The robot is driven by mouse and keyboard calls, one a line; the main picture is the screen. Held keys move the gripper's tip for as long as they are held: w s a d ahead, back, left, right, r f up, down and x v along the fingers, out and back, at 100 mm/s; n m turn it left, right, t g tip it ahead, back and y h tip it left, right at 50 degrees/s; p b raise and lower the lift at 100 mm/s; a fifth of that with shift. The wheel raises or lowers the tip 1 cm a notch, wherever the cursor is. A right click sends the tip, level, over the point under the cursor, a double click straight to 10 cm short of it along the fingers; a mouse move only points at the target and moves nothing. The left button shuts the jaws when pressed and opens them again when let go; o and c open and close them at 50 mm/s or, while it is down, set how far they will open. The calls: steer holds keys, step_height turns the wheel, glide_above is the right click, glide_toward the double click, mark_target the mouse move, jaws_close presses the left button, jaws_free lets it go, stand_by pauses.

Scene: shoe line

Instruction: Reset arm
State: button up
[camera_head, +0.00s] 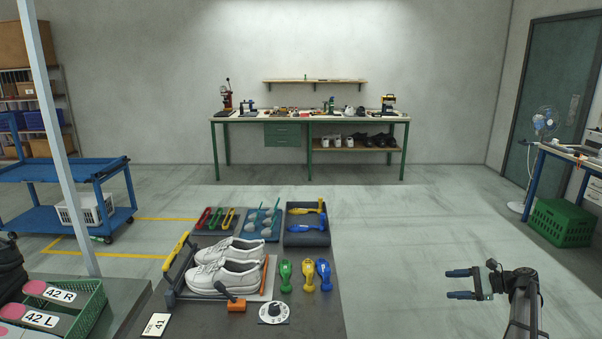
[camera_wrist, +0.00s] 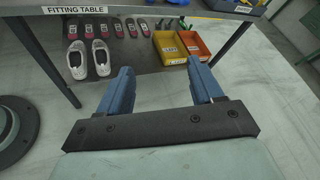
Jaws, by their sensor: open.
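My gripper (camera_head: 460,283) is to the right of the fitting table, over open floor, with its two blue fingers pointing left. In the wrist view my gripper (camera_wrist: 160,84) is open, with nothing between its fingers. The grey fitting table (camera_head: 320,312) stands at the lower middle of the head view, and its labelled edge (camera_wrist: 130,10) shows in the wrist view. A pair of white shoes (camera_head: 226,274) sits on it in a fixture with a yellow handle. My gripper is apart from everything on the table.
Green, yellow and blue shoe tools (camera_head: 307,275) stand near the table's right side. Trays (camera_head: 306,237) lie at its back. In the wrist view, shoes (camera_wrist: 89,58) and yellow (camera_wrist: 168,48) and orange (camera_wrist: 193,42) bins sit below the table. The floor right of the table is clear.

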steer(key=s+a+f+n+g+h, duration=0.15)
steer(key=s+a+f, duration=0.25)
steer(key=a+f, duration=0.5)
steer(key=s+a+f+n+g, duration=0.1)
steer(key=s+a+f+g, duration=0.15)
steer(key=a+f, duration=0.55)
steer(key=s+a+f+n+g+h, duration=0.2)
steer(key=s+a+f, duration=0.4)
steer(key=s+f, duration=0.3)
steer(key=s+a+f+n+g+h, duration=0.25)
steer(key=s+a+f, duration=0.25)
steer(key=s+f, duration=0.35)
steer(key=s+a+f+n+g+h, duration=0.1)
steer(key=s+f+n+h, duration=0.1)
steer(key=s, duration=0.7)
steer(key=s+a+f+n+g+h, duration=0.2)
steer(key=s+f+n, duration=0.2)
steer(key=s, duration=0.5)
steer(key=s+a+f+n+g+h, duration=0.1)
steer(key=s+f+n+h, duration=0.1)
steer(key=s, duration=0.7)
steer(key=f+n, duration=0.1)
steer(key=n, duration=0.1)
steer(key=shift+s+a+n+h, duration=0.15)
steer(key=shift+s+n+h, duration=0.15)
steer(key=shift+s+n, duration=0.1)
